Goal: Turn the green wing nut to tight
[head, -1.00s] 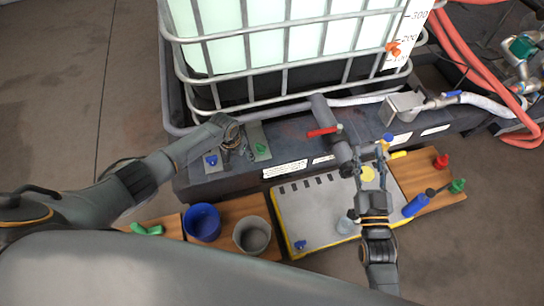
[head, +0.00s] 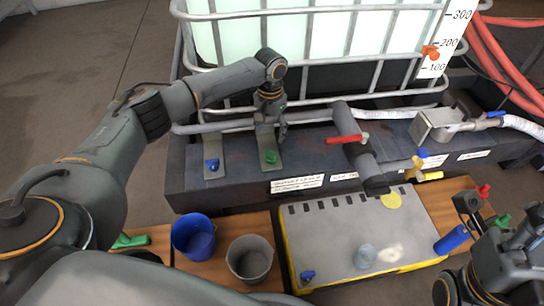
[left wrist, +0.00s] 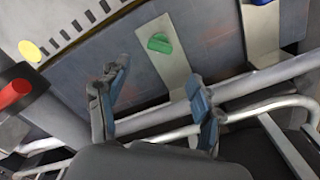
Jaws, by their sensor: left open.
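The green wing nut (head: 271,157) sits on an upright-looking grey metal strip (head: 267,142) on the dark ledge below the caged tank. In the left wrist view the green wing nut (left wrist: 160,43) lies slantwise across its strip, beyond the fingertips. My left gripper (head: 270,122) is over the strip, tank side of the nut, apart from it. In the left wrist view my left gripper (left wrist: 158,75) is open, with nothing between its fingers. My right arm (head: 505,265) is at the lower right; its finger opening is unclear.
A blue wing nut (head: 212,165) is on a strip to the left. A red-handled pipe (head: 350,139) stands to the right. The tank cage rail (head: 330,97) runs close behind my left gripper. Blue (head: 194,236) and grey (head: 250,259) buckets stand on the bench in front.

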